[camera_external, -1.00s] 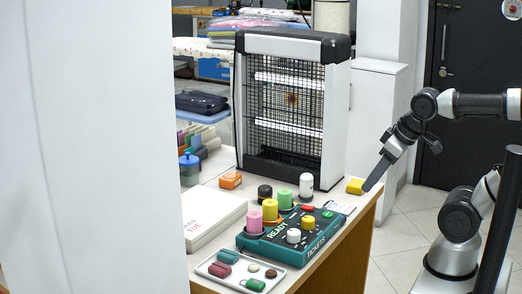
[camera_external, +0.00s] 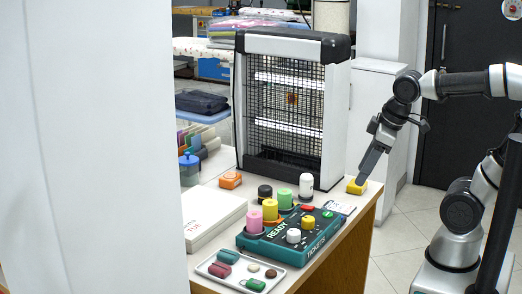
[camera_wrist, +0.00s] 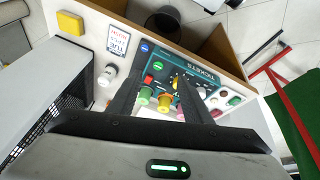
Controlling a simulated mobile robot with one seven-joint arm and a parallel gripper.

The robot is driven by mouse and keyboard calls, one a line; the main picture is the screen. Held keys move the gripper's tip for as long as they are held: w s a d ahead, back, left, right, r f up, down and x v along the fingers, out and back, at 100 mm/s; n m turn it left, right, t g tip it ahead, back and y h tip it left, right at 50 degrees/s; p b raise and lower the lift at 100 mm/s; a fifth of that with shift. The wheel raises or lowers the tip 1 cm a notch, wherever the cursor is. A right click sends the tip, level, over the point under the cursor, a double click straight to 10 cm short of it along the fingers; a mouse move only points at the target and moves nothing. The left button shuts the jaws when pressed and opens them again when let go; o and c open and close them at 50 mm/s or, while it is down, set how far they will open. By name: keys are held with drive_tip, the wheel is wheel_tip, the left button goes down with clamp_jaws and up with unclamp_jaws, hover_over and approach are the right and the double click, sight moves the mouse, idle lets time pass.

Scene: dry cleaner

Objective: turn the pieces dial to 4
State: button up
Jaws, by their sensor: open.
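The teal ticket device (camera_external: 277,249), marked READY and TICKETS, sits on the counter. Its face carries a yellow knob (camera_external: 308,223) and a white knob (camera_external: 293,236); I cannot read which is the pieces dial or its setting. In the wrist view the device's face (camera_wrist: 207,75) shows past my fingers, with the white knob (camera_wrist: 201,92) to their right. My gripper (camera_external: 361,182) is open and empty, pointing down by the yellow block (camera_external: 354,188) at the counter's right edge, right of and behind the device. My fingers (camera_wrist: 160,82) partly hide the device in the wrist view.
Pink (camera_external: 270,210), yellow and green (camera_external: 285,200) cylinders stand along the device's back left. A white bottle (camera_external: 306,187) stands behind it. A large caged heater (camera_external: 290,105) rises at the back. A tray (camera_external: 278,272) lies in front left.

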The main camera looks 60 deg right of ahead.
drive_tip(key=w+a+r+n+g+p, duration=0.3)
drive_tip(key=w+a+r+n+p, duration=0.3)
drive_tip(key=w+n, duration=0.25)
drive_tip(key=n+g+p, duration=0.2)
drive_tip(key=n+p, duration=0.3)
drive_tip(key=n, duration=0.3)
approach(307, 217)
wheel_tip(307, 217, down, 8)
drive_tip(key=b, duration=0.3)
drive_tip(key=shift+s+f, duration=0.15)
drive_tip(key=shift+f, duration=0.05)
drive_tip(key=c, duration=1.1)
